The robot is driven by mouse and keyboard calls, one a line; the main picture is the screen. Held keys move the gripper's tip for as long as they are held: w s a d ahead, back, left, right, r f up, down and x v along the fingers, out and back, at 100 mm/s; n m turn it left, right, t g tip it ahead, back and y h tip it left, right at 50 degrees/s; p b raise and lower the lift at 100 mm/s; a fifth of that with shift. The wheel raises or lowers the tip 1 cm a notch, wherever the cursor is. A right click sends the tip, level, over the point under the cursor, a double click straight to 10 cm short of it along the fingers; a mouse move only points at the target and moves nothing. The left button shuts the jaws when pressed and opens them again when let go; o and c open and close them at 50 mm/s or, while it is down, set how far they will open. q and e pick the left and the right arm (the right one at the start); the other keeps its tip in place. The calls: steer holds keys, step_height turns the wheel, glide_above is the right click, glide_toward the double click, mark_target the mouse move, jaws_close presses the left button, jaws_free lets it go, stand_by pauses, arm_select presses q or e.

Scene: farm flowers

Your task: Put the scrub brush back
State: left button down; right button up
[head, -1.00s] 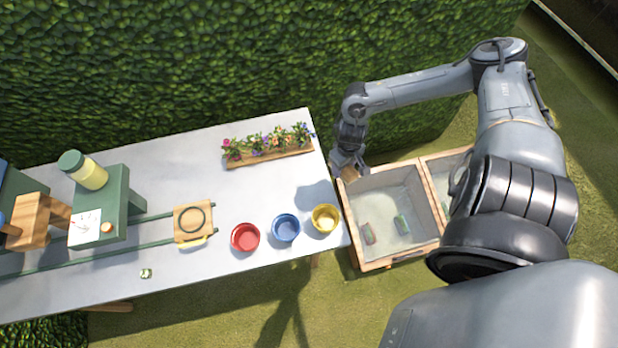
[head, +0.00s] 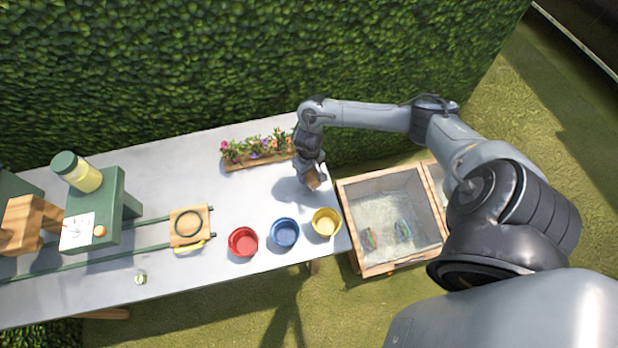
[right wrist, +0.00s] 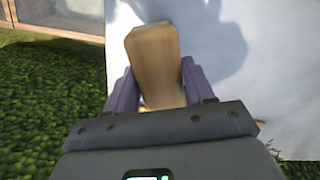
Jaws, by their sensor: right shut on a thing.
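My right gripper (head: 308,176) is over the right end of the white table, between the flower planter and the yellow bowl. It is shut on a tan wooden piece, which I take to be the scrub brush (head: 314,181). In the right wrist view the brush (right wrist: 154,55) stands out between the two fingers (right wrist: 158,88), its broad wooden face toward the camera. Its bristles are not visible. The white table (head: 190,175) is below it. My left gripper is not in view.
A red bowl (head: 243,241), blue bowl (head: 285,232) and yellow bowl (head: 326,223) line the table's front right. A flower planter (head: 258,158) stands at the back. A wooden-framed basin (head: 380,271) is right of the table. A jar (head: 84,174) stands on a green stand at left.

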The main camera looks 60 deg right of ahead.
mark_target(309, 178)
step_height(309, 178, down, 3)
steer(key=shift+f+b, duration=0.2)
steer(key=shift+b, duration=0.15)
steer(key=shift+f, duration=0.1)
steer(key=shift+f, duration=0.1)
steer(key=o, duration=1)
steer(key=shift+s, duration=0.1)
